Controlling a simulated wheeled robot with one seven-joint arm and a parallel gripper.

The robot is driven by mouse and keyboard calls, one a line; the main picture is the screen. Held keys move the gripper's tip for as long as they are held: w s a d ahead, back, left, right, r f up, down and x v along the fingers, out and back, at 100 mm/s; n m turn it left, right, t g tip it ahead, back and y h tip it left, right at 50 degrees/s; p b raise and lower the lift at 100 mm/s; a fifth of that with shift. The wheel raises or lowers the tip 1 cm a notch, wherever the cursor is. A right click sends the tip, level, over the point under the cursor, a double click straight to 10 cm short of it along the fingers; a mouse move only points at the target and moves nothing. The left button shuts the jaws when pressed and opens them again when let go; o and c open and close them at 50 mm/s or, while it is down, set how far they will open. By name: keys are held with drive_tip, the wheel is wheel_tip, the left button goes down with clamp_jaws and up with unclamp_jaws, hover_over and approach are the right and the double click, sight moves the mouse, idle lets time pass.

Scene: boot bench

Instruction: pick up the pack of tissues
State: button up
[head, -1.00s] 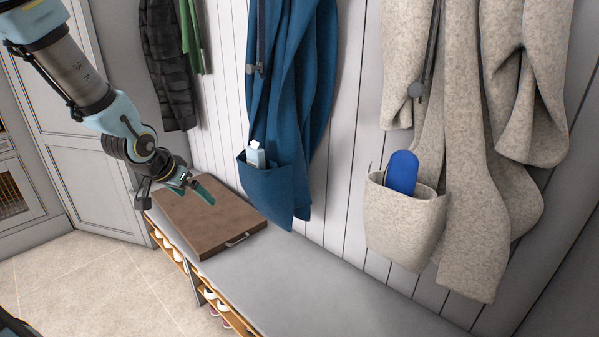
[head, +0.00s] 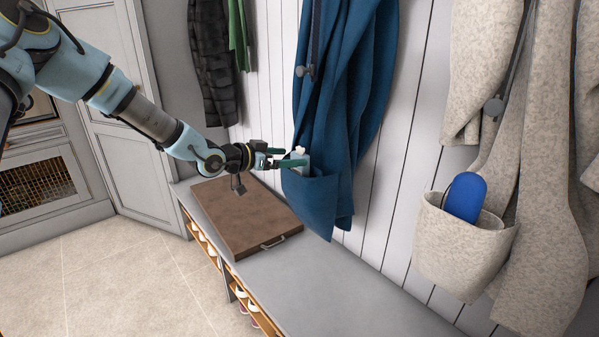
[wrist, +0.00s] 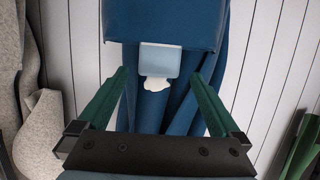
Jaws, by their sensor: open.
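The pack of tissues is a small pale blue-white pack with a white tissue sticking out. It stands in the pocket (head: 312,200) of the blue coat (head: 345,90), partly hidden by a finger in the head view. In the wrist view the pack (wrist: 160,62) pokes out of the blue pocket (wrist: 160,24), its tissue end towards me. My gripper (wrist: 157,76) is open, with one green finger on each side of the pack and visible gaps to both. In the head view my gripper (head: 294,157) is at the pocket's mouth. The pack's lower part is hidden in the pocket.
A beige coat (head: 545,160) with a blue object (head: 464,197) in its pocket hangs to the right. Below, a brown flat case (head: 240,215) lies on the grey bench (head: 310,285), with shoes on racks underneath. A dark checked jacket (head: 212,60) and a green garment (head: 238,35) hang at the left.

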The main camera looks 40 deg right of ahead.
sight(296, 158)
drive_tip(key=p+x, duration=0.1)
drive_tip(key=x, duration=0.3)
drive_tip(key=shift+d+f+p, duration=0.3)
drive_tip(key=shift+d+p, duration=0.05)
drive_tip(key=shift+p, duration=0.05)
drive_tip(key=shift+s, duration=0.1)
drive_tip(key=c, duration=1.4)
drive_tip(key=shift+o, duration=0.2)
drive_tip(key=shift+r, duration=0.1)
